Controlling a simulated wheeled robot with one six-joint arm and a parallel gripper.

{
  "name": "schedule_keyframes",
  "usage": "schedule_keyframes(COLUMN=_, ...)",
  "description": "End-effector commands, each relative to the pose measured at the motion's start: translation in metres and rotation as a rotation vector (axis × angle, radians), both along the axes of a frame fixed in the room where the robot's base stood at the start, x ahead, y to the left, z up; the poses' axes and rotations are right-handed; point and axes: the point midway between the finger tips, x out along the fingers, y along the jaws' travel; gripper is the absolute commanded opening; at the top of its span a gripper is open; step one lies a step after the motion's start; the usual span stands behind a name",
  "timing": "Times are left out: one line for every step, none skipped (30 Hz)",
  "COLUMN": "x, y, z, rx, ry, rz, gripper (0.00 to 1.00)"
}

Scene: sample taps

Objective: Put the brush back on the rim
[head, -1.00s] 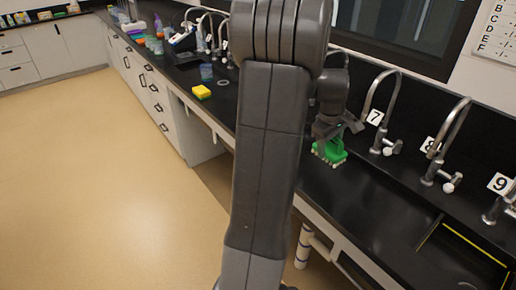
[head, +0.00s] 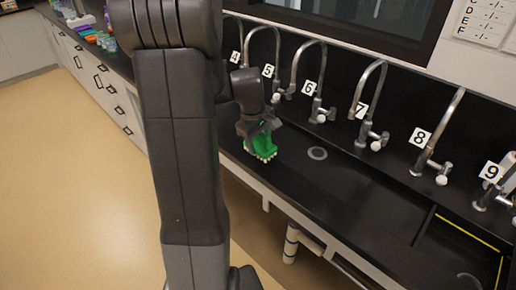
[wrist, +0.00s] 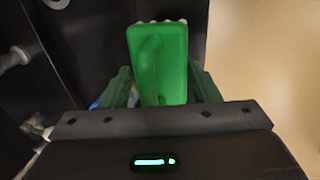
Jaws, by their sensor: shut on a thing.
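The green brush (head: 262,146) with pale bristles hangs from my gripper (head: 259,128) in the head view, bristles facing down. It is over the front part of the black sink counter, near its front edge; whether it touches the surface I cannot tell. In the wrist view the brush (wrist: 160,62) sits between the two fingers of my gripper (wrist: 162,88), which is shut on it. The black rim (head: 292,192) runs along the front of the sink. My arm hides part of the counter to the left.
Numbered taps stand along the back, among them tap 6 (head: 318,85), tap 7 (head: 371,110) and tap 8 (head: 435,145). A round drain (head: 317,153) lies right of the brush. A yellow-edged opening (head: 468,232) is at the right. The floor (head: 75,190) is clear.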

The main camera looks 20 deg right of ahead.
Motion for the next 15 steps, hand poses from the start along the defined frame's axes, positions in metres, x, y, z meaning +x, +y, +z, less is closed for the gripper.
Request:
schedule_keyframes(x=-0.001, y=0.000, z=-0.008, rx=0.002, ry=0.004, rz=0.000, gripper=0.31)
schedule_keyframes(x=-0.001, y=0.000, z=-0.012, rx=0.002, ry=0.004, rz=0.000, gripper=0.31)
schedule_keyframes(x=-0.001, y=0.000, z=-0.019, rx=0.002, ry=0.005, rz=0.000, gripper=0.31)
schedule_keyframes(x=-0.001, y=0.000, z=-0.023, rx=0.001, ry=0.005, rz=0.000, gripper=0.31)
schedule_keyframes(x=-0.001, y=0.000, z=-0.027, rx=0.001, ry=0.005, rz=0.000, gripper=0.31)
schedule_keyframes(x=-0.001, y=0.000, z=-0.030, rx=0.002, ry=0.004, rz=0.000, gripper=0.31)
schedule_keyframes(x=0.000, y=0.000, z=-0.032, rx=0.001, ry=0.003, rz=0.001, gripper=0.31)
schedule_keyframes(x=0.000, y=0.000, z=-0.033, rx=0.000, ry=0.001, rz=0.001, gripper=0.31)
schedule_keyframes(x=0.000, y=0.000, z=-0.034, rx=0.000, ry=0.001, rz=0.001, gripper=0.31)
schedule_keyframes(x=0.000, y=0.000, z=-0.034, rx=0.000, ry=0.000, rz=0.001, gripper=0.31)
schedule_keyframes(x=0.000, y=0.000, z=-0.034, rx=0.000, ry=0.000, rz=0.001, gripper=0.31)
schedule_keyframes(x=0.000, y=0.000, z=-0.034, rx=0.000, ry=0.000, rz=0.000, gripper=0.31)
schedule_keyframes(x=0.000, y=0.000, z=-0.034, rx=0.000, ry=0.000, rz=0.000, gripper=0.31)
schedule_keyframes(x=0.000, y=0.000, z=-0.034, rx=0.000, ry=0.000, rz=0.000, gripper=0.31)
schedule_keyframes(x=0.000, y=0.000, z=-0.034, rx=0.000, ry=0.000, rz=0.000, gripper=0.31)
